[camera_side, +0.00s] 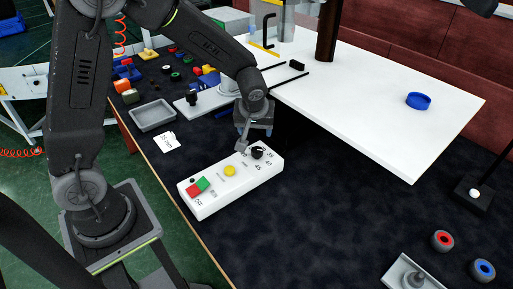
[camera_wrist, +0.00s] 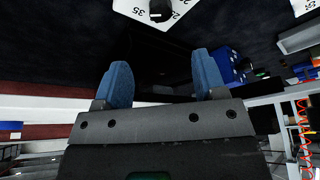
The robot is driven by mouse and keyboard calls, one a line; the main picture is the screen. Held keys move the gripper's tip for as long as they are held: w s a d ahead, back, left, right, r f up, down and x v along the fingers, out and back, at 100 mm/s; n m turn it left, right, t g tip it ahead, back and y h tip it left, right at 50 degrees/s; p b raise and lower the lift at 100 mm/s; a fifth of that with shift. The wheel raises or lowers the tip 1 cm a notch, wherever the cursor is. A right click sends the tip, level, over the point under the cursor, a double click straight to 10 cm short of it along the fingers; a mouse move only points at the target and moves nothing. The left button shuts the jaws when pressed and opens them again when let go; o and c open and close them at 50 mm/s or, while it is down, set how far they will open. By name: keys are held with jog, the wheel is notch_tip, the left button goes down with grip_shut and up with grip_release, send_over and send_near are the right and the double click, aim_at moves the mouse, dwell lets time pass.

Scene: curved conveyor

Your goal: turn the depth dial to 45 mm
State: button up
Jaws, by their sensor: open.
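The depth dial (camera_side: 257,152) is a black knob on a white control box, with numbers such as 35, 40 and 45 printed around it. In the wrist view the dial (camera_wrist: 160,10) shows at the top edge, with 35 to its left and a white pointer mark on it. Where the pointer stands on the scale is unclear. My gripper (camera_side: 243,140) is above and just behind the box, near the dial. In the wrist view its two blue fingers (camera_wrist: 161,85) are spread apart with nothing between them. I cannot tell if it touches the box.
The control box (camera_side: 207,207) also bears a yellow button (camera_side: 230,171), a green button and a red button. A white table (camera_side: 380,110) stands behind right. A grey tray (camera_side: 153,115) and a "25 mm" card (camera_side: 166,142) lie left.

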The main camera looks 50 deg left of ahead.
aim_at(257, 149)
jog(key=shift+n, duration=0.4)
jog(key=x, duration=1.3)
jog(key=shift+w+a+f, duration=0.15)
jog(key=shift+w+f, duration=0.05)
jog(key=shift+f, duration=0.1)
jog(key=c, duration=0.9)
jog(key=shift+c, duration=0.2)
jog(key=shift+s+a+m+t+h, duration=0.1)
jog(key=shift+m+t+h, duration=0.25)
jog(key=shift+m, duration=0.95)
jog(key=shift+m+t+h, duration=0.25)
jog(key=shift+m+h, duration=0.1)
jog(key=shift+m, duration=1.45)
